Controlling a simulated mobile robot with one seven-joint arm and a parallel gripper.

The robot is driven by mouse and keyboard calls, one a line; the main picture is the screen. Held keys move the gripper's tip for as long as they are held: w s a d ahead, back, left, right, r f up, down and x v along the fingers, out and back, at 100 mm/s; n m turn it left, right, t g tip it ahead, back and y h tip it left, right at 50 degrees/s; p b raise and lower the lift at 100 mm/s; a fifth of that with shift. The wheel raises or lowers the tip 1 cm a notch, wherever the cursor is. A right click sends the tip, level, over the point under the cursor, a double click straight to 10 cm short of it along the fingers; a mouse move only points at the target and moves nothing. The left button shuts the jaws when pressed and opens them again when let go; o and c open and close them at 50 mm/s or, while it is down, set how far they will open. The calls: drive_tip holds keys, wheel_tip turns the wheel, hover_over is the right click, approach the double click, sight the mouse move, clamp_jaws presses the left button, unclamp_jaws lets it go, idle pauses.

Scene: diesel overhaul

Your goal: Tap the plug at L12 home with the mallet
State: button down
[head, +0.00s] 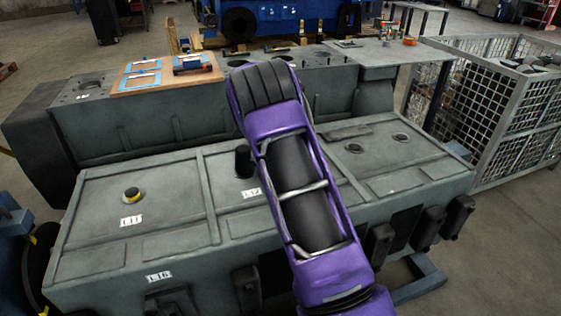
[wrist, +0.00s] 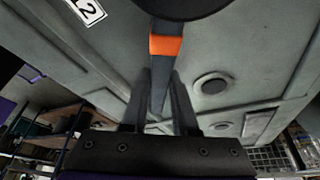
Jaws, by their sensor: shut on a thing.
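My gripper (wrist: 158,98) is shut on the mallet's dark handle (wrist: 160,72), which has an orange band near the head. The round black mallet head (wrist: 185,6) is cut off by the top edge of the wrist view. In the head view a black cylinder, apparently the mallet head (head: 243,161), stands just behind the L12 label (head: 252,193) on the grey engine block (head: 165,245). The label also shows in the wrist view (wrist: 88,10). The plug at L12 is not visible, and I cannot tell whether the mallet touches it. My purple arm hides the gripper in the head view.
Two round openings (head: 354,148) (head: 400,138) lie right of my arm. A wooden board (head: 165,77) with blue-framed items rests on the rear casting. A wire cage (head: 500,105) stands at right.

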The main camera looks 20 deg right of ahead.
wheel_tip(320, 180, up, 7)
drive_tip(key=p, duration=0.4)
drive_tip(key=shift+r, duration=0.1)
